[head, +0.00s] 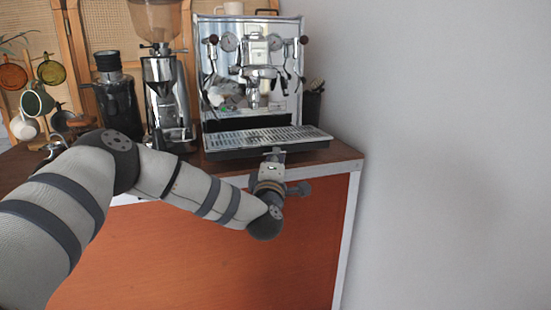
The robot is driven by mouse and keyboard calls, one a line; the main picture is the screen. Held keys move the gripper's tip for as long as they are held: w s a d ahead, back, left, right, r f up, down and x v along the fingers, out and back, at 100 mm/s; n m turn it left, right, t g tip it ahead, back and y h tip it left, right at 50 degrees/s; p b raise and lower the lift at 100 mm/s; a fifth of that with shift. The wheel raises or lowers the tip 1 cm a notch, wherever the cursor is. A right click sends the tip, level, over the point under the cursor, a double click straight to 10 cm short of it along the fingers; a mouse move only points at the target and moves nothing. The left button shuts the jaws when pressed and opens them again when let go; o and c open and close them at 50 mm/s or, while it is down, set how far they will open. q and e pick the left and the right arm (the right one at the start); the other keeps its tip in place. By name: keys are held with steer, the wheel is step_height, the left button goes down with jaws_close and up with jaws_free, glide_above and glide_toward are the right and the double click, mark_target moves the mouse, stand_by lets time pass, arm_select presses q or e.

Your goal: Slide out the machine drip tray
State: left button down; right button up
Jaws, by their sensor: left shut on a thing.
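The drip tray (228,140) is a dark, shallow tray with a slotted metal grate on top. It sits at the foot of the chrome espresso machine (225,75) and juts out toward the front edge of the counter. My left gripper (272,153) is at the middle of the tray's front edge and is shut on it. The fingertips are small here and partly hidden by the gripper's own body. My right gripper is not in view.
A coffee grinder (166,95) and a dark cylindrical grinder (117,100) stand left of the machine. Cups hang at the far left. A dark holder (312,104) stands right of the machine. A grey wall (455,150) closes off the right side.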

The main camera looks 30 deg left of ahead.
arm_select(q)
steer(key=c, duration=1.8)
jaws_free()
steer(key=shift+w+a, duration=0.1)
steer(key=v, duration=1.2)
